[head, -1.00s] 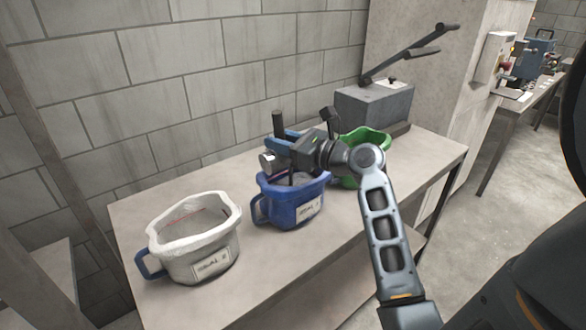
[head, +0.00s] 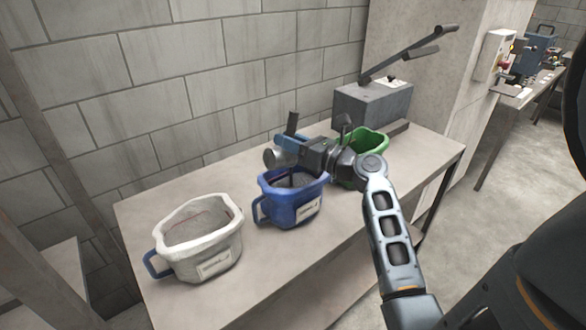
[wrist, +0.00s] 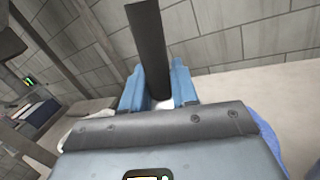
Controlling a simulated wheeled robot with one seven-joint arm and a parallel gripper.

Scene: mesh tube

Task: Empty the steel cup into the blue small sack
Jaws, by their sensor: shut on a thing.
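The blue small sack (head: 292,212) stands open on the table, with a handle on its left and a white label in front. My gripper (head: 286,147) is above its back rim, its blue fingers shut on the steel cup (head: 271,158). The cup lies tilted on its side, with one round end toward the left. In the wrist view a small pale part of the cup (wrist: 163,104) shows between the fingers. I cannot see whether anything is left inside the cup. The sack's inside looks dark grey, and its contents are unclear.
A white sack (head: 208,258) with a blue handle stands at the left on the table (head: 265,275). A green sack (head: 372,142) stands right of my gripper, partly hidden by my arm. A grey lever press (head: 372,105) is behind it, near the wall.

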